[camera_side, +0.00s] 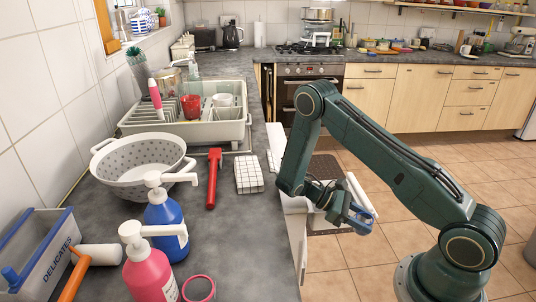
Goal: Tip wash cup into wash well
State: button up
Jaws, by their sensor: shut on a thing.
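My gripper (350,217) hangs right of the counter's edge, low and angled to the right. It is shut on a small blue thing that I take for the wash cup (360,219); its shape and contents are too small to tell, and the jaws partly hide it. White panels (361,195) stand just behind and beside my gripper. I cannot tell whether they belong to the wash well, which I do not see clearly.
The grey counter (245,235) on the left holds a colander (140,165), blue (163,225) and pink (148,272) pump bottles, a red-handled tool (213,178), a folded checked cloth (249,174) and a dish rack (187,130). Tiled floor is clear on the right.

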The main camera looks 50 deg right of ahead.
jog(key=w+d+r+n+t+h, duration=0.4)
jog(key=w+r+n+t+h, duration=0.4)
jog(key=w+n+t, duration=0.1)
jog(key=shift+w+r+n, duration=0.3)
jog(key=shift+w+n, duration=0.6)
jog(key=shift+w, duration=0.35)
notch_tip(320, 180, down, 6)
jog(key=s+d+m+t+y, duration=0.1)
jog(key=m+t+y, duration=0.3)
jog(key=t+y, duration=0.5)
jog(key=shift+s+r+t+y, duration=0.15)
jog(key=shift+s+t+y, duration=0.2)
jog(key=shift+y, duration=0.65)
jog(key=shift+s+d+r+m+t+y, duration=0.1)
jog(key=shift+d+m+t+y, duration=0.2)
jog(key=shift+t+y, duration=0.45)
jog(key=shift+s+d+m+t+y, duration=0.15)
jog(key=shift+m+t+y, duration=0.35)
jog(key=shift+t, duration=0.4)
